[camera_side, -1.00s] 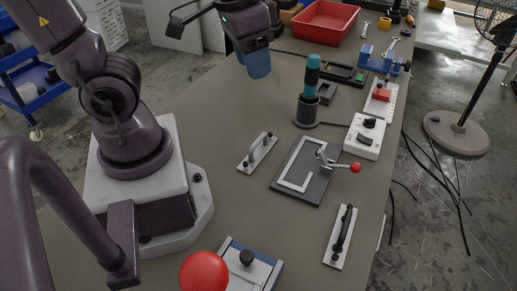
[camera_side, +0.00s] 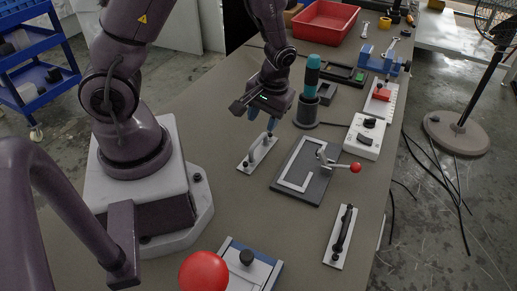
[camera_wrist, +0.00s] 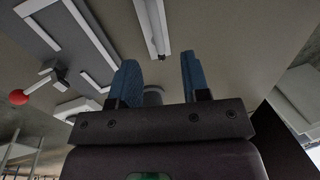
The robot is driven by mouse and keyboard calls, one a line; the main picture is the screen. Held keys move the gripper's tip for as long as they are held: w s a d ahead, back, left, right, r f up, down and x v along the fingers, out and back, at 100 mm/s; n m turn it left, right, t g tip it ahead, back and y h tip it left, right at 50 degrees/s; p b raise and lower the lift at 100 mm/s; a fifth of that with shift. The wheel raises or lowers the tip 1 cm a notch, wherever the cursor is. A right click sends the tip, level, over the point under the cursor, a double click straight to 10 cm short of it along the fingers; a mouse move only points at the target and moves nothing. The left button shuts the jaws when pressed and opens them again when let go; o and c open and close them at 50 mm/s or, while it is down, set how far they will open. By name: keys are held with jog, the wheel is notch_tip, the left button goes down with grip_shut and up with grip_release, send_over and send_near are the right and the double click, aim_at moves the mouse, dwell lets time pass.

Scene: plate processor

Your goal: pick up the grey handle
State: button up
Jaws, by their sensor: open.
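The grey handle (camera_side: 262,146) stands on a pale narrow plate on the table, left of the dark fixture, in the side view. It also shows in the wrist view (camera_wrist: 154,28) at the top middle, beyond the fingertips. My gripper (camera_side: 262,119) is just above and behind the handle in the side view, with blue fingers pointing down. In the wrist view my gripper (camera_wrist: 158,72) has its two blue fingers apart with nothing held between them. The handle appears apart from the fingers.
A dark fixture (camera_side: 315,190) with a light frame and a red-knobbed lever (camera_side: 355,168) is right of the handle. A black handle (camera_side: 342,234) lies further front. A turquoise-topped tool (camera_side: 312,75) stands upright in a holder close to my gripper's right. Table left of the handle is clear.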

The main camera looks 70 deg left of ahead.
aim_at(260, 138)
jog(key=f, duration=0.5)
jog(key=a+f, duration=0.1)
jog(key=f, duration=0.2)
jog(key=shift+s+f, duration=0.1)
jog(key=shift+s, duration=0.25)
jog(key=shift+c, duration=0.4)
grip_shut()
